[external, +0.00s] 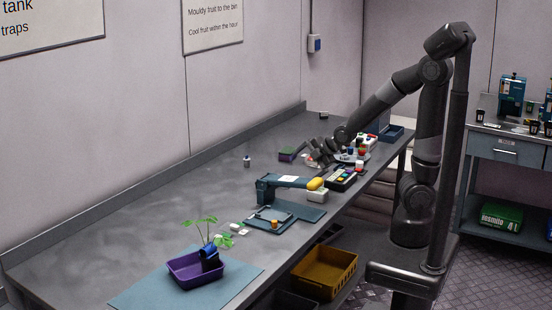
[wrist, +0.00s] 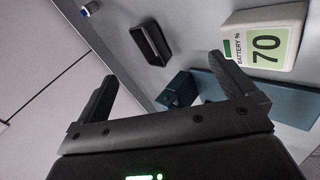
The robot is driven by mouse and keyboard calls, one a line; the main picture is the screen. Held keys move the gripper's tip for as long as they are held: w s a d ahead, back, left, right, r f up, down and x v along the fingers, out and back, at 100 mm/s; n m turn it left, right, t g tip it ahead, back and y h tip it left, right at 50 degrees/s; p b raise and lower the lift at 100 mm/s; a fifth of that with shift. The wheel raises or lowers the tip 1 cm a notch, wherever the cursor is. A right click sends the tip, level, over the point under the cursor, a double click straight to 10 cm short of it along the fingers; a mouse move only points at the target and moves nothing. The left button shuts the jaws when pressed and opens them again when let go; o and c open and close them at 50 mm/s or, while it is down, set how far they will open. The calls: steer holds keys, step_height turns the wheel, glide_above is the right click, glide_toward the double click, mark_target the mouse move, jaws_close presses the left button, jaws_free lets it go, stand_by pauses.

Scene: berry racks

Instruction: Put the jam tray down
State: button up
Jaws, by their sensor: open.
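My gripper (external: 308,153) is over the far half of the grey bench, fingers spread. In the wrist view my gripper (wrist: 162,88) is open, with nothing held between the fingers. A small dark tray-like block (wrist: 151,42) lies on the bench beyond the fingers, apart from them. A black tray with several coloured items (external: 342,179) stands to the right of my gripper. I cannot tell which one is the jam tray.
A white block reading "BATTERY % 70" (wrist: 264,37) stands close to the right finger. A purple planter (external: 187,271) is at the near end. The bench's left side is mostly clear.

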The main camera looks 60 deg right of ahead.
steer(key=w+f+n, duration=0.1)
steer(key=n, duration=0.2)
steer(key=w+f+n+t, duration=0.1)
steer(key=w+f+n, duration=0.1)
steer(key=shift+w+a+f+n+h, duration=0.1)
steer(key=shift+w+f+n+h, duration=0.1)
steer(key=shift+f+n+h, duration=0.15)
steer(key=n, duration=0.2)
steer(key=w+f+n+t, duration=0.1)
steer(key=n, duration=0.1)
steer(key=w+a+f+n+t, duration=0.1)
steer(key=n, duration=0.2)
steer(key=shift+w, duration=0.15)
steer(key=n, duration=0.2)
steer(key=n+t, duration=0.1)
steer(key=n, duration=0.1)
steer(key=shift+w+a+f, duration=0.1)
steer(key=shift+w+a, duration=0.25)
steer(key=shift+w, duration=0.05)
steer(key=n, duration=0.2)
steer(key=shift+w+a+n+t, duration=0.3)
steer(key=shift+n, duration=0.05)
steer(key=x, duration=1)
steer(key=shift+w+a+f, duration=0.2)
steer(key=shift+a, duration=0.05)
steer(key=c, duration=0.8)
